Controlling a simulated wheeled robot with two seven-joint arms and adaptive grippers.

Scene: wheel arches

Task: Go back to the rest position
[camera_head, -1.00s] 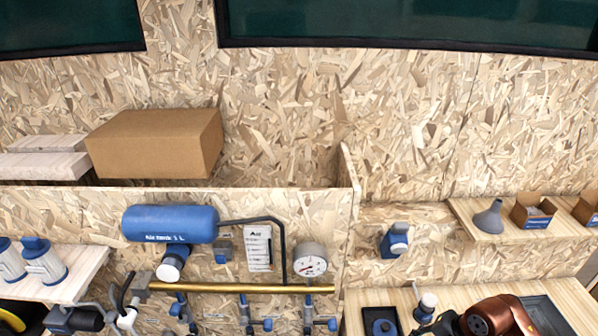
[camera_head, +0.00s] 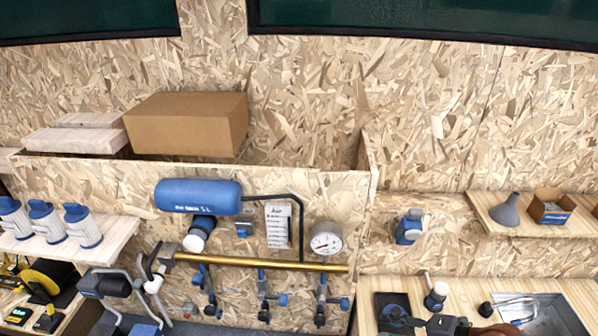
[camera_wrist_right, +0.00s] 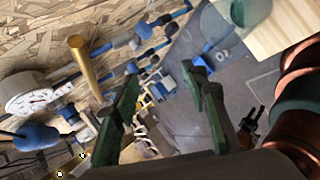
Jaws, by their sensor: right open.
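My right gripper (camera_wrist_right: 163,78) shows in the right wrist view with its two dark green fingers spread apart. Nothing is held between them. Behind the fingers are blurred blue and grey fittings, a brass pipe (camera_wrist_right: 84,66) and a round gauge (camera_wrist_right: 28,92), all apart from the fingers as far as I can tell. In the head view only a dark part at the bottom edge, right of centre, seems to belong to my right arm; the rest is below the picture. My left gripper is in neither current view.
A wall panel carries a blue tank (camera_head: 199,196), a brass pipe (camera_head: 262,263) and a gauge (camera_head: 325,239). A cardboard box (camera_head: 187,124) stands above. White bottles (camera_head: 47,222) stand at left; a grey funnel (camera_head: 506,211) and small box (camera_head: 551,207) stand on the right shelf.

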